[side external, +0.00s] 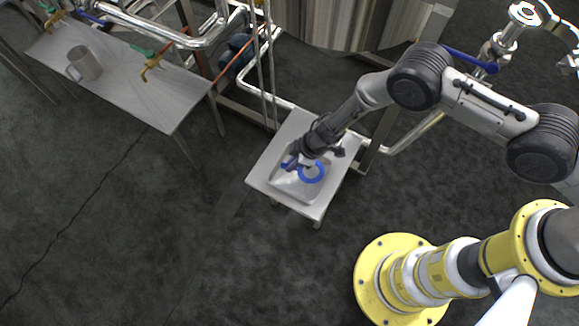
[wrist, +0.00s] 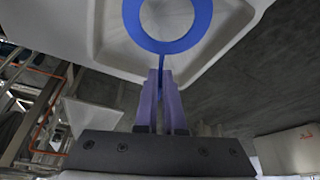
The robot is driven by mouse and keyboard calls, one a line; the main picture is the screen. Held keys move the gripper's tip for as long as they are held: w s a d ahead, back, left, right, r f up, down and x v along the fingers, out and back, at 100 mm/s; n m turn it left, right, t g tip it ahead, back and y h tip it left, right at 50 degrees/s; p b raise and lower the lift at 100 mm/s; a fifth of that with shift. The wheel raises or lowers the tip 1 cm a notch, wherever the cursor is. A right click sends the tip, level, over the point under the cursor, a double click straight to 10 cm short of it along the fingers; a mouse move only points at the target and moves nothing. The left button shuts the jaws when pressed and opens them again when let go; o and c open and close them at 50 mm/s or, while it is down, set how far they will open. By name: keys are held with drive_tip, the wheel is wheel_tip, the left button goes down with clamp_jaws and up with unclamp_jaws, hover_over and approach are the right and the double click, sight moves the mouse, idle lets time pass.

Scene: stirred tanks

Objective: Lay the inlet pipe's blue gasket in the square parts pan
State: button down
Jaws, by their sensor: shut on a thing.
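The blue gasket is a flat ring with a narrow tab. It shows in the side external view (side external: 312,180) over the square parts pan (side external: 284,186), and large at the top of the wrist view (wrist: 167,47). My gripper (side external: 299,165) is shut on the tab, and its purple fingers show in the wrist view (wrist: 160,78). The ring sticks out ahead of the fingertips. The pan's pale inside also fills the top of the wrist view (wrist: 105,35). I cannot tell whether the ring touches the pan's floor.
The pan stands on a small grey table (side external: 263,172). A long bench (side external: 125,85) at upper left holds a grey mug (side external: 84,63) and valves with coloured handles. Pipework and a large metal tank (side external: 365,22) stand behind the small table. The floor to its left is clear.

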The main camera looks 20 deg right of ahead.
sight(285, 173)
drive_tip(key=shift+w+a+f, duration=0.2)
drive_tip(key=shift+w+f, duration=0.1)
drive_tip(key=shift+f, duration=1.65)
drive_tip(key=shift+f, duration=0.1)
drive_tip(key=c, duration=1)
unclamp_jaws()
drive_tip(key=shift+d+r, duration=0.15)
drive_tip(key=shift+r, duration=0.5)
drive_tip(key=v, duration=1.1)
